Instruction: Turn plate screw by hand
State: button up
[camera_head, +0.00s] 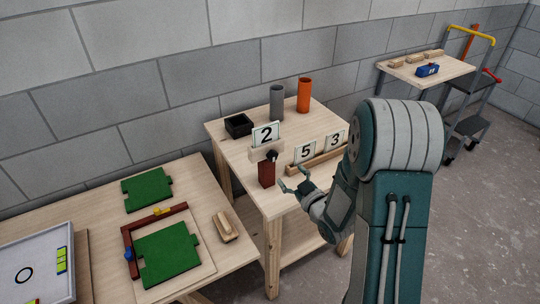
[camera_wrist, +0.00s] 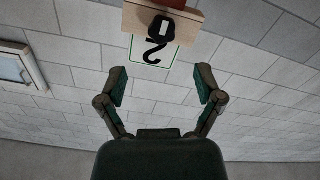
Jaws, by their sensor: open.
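The plate screw is a black knob (camera_head: 271,156) on the front of a light wooden block (camera_head: 256,154). The block sits on a dark red post (camera_head: 266,175) on the higher table, and a card numbered 2 (camera_head: 265,134) stands up from it. My gripper (camera_head: 293,177) is open and empty, to the right of the post and a little below the knob, apart from both. In the wrist view the knob (camera_wrist: 161,30) appears at the top, beyond the open fingers (camera_wrist: 162,82), with the card (camera_wrist: 172,55) upside down behind it.
A wooden rack (camera_head: 318,161) with cards 5 and 3 stands just right of the post. Behind are a black box (camera_head: 238,125), a grey cylinder (camera_head: 277,102) and an orange one (camera_head: 304,95). A lower table (camera_head: 203,189) with green plates (camera_head: 168,254) lies left.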

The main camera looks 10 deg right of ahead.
aim_at(274, 158)
jog(key=x, duration=0.8)
jog(key=shift+w+a+f, duration=0.1)
jog(key=shift+w+a, duration=0.2)
jog(key=shift+a, duration=0.1)
jog(key=shift+w, duration=0.35)
jog(key=shift+d, duration=0.1)
jog(key=c, duration=1.2)
